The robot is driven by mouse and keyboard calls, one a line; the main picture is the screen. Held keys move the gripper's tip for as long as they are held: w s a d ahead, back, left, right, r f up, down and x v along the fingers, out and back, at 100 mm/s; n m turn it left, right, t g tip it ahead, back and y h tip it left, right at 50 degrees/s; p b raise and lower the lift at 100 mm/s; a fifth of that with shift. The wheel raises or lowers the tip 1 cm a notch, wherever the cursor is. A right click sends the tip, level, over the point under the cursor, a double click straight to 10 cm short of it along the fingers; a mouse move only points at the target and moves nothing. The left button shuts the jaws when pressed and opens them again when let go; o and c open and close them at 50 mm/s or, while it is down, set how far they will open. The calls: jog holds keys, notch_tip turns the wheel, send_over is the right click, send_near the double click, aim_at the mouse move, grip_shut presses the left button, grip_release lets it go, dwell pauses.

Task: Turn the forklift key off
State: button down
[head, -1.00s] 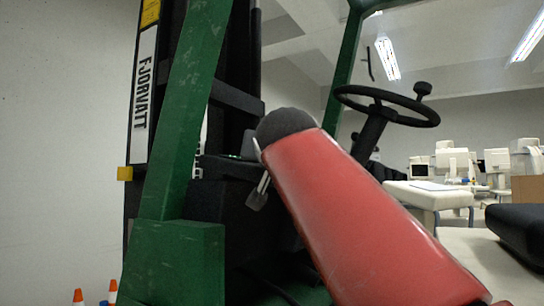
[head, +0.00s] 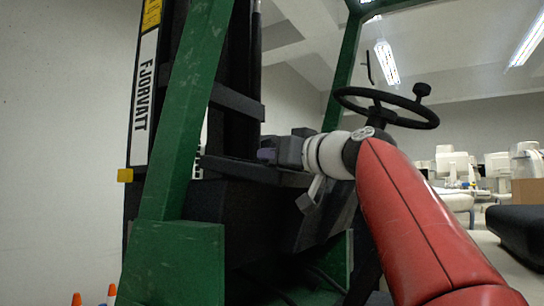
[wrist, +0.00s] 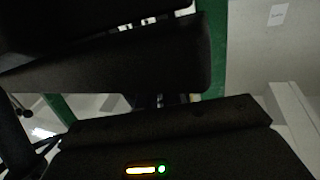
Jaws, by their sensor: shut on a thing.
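My gripper (head: 268,155) is at the end of my arm in the head view, seen from the side at the forklift's dark dashboard (head: 225,170). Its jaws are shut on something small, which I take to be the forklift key. The key itself is hidden from both views. In the wrist view, a dark panel (wrist: 200,118), which looks like the dashboard, carries a lit whitish-orange bar and a round green lamp (wrist: 162,169). A dark block, probably part of my gripper, fills the upper left of that view.
The forklift's green post (head: 180,130) stands left of my gripper, with the black mast behind it. The steering wheel (head: 388,97) is above my arm to the right. A black seat (head: 520,230) is at the right edge. Small orange-and-white cones (head: 112,290) stand at lower left.

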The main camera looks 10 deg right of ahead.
jog(key=n+g+y+p, duration=0.1)
jog(key=n+g+y, duration=0.1)
jog(key=y, duration=0.1)
jog(key=shift+d+n, duration=0.1)
jog(key=shift+n, duration=0.3)
jog(key=shift+n+g+y+p, duration=0.35)
jog(key=shift+n+g+y, duration=0.15)
jog(key=shift+g+y, duration=0.15)
jog(key=shift+f+y, duration=0.15)
jog(key=shift+y, duration=0.1)
jog(key=c, duration=1.6)
grip_release()
jog(key=shift+o, duration=0.2)
jog(key=r+v, duration=0.1)
jog(key=v, duration=0.6)
jog(key=shift+s+d+f+b, duration=0.25)
jog(key=shift+f+b, duration=0.05)
jog(key=shift+f, duration=0.1)
